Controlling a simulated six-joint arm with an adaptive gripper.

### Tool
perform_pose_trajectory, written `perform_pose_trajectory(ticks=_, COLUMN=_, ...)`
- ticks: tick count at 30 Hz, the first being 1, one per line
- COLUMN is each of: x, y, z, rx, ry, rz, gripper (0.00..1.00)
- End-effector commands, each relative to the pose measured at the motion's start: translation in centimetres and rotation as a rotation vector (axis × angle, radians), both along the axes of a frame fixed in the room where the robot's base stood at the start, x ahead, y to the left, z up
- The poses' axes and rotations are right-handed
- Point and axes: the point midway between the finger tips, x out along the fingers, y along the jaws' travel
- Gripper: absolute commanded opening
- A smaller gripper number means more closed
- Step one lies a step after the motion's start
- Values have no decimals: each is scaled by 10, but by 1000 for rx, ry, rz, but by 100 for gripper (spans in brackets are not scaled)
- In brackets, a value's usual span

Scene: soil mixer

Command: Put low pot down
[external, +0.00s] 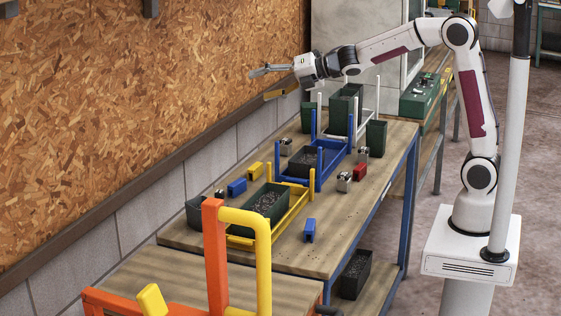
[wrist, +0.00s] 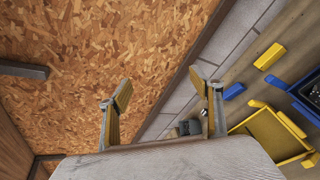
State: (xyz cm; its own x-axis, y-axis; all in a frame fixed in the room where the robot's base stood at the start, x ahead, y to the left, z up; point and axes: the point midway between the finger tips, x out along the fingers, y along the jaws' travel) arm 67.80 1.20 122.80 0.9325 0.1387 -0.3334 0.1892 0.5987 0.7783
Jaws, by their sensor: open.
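My gripper (external: 266,82) is open and empty, raised beside the chipboard wall, beyond the bench's left edge. Its two spread fingers also show in the wrist view (wrist: 160,82), with nothing between them. A low, long dark green pot (external: 265,204) with dark soil sits inside the yellow frame (external: 300,207) on the bench. Another low dark pot (external: 303,160) sits in the blue frame (external: 335,158). Both pots are apart from my gripper. I cannot tell which of them is the task's low pot.
Taller green pots (external: 341,114) stand at the bench's far end, some in a white frame. A green pot (external: 376,138) stands at the right edge. Small yellow, blue (external: 309,230) and red blocks lie about. The chipboard wall (wrist: 60,60) is close to my gripper.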

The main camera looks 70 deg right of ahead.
Motion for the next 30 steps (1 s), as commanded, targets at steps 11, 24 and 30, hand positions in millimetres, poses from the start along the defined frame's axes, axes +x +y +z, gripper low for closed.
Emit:
perform_pose_trajectory(ticks=11, x=-94, y=-47, z=13, rx=449, ry=117, rz=-417, gripper=64)
perform_pose_trajectory(ticks=24, x=-230, y=-66, z=-22, rx=994, ry=264, rz=-879, gripper=64)
perform_pose_trajectory(ticks=30, x=-296, y=-58, z=-50, rx=1233, ry=343, rz=-1086, gripper=64)
